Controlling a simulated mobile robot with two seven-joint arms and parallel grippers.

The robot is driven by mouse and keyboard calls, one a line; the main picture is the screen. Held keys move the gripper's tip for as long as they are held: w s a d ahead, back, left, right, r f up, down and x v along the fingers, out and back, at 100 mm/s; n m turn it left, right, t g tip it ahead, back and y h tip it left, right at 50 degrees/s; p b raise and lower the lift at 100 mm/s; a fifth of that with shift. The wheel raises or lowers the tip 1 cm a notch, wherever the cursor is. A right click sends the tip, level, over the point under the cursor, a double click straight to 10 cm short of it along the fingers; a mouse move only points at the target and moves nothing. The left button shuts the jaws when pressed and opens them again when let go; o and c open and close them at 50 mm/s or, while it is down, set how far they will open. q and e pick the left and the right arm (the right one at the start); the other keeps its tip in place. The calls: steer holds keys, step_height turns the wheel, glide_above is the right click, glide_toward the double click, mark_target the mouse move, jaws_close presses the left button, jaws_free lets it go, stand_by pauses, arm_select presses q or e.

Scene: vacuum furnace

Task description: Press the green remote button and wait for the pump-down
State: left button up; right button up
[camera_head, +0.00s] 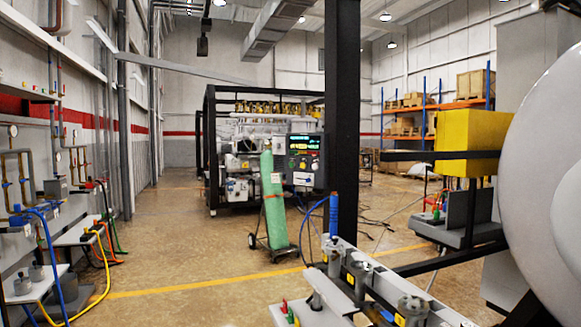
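A dark control panel (305,160) with a small lit screen hangs beside the black post, left of it. Small coloured buttons show below its screen, one of them apparently green (303,164); they are too small to tell apart surely. Other small green fittings (290,317) show beside red ones at the bottom centre, and I cannot tell whether they are buttons. The large pale rounded vessel (545,190) at the right edge may be part of the furnace. Neither of my grippers is in view, and I see no hand touching any button.
A black post (342,110) stands in the middle. A green gas cylinder (273,200) leans on a cart left of it, before a black-framed machine (240,160). Hoses and pipes line the left wall. Open floor (175,240) lies at centre left.

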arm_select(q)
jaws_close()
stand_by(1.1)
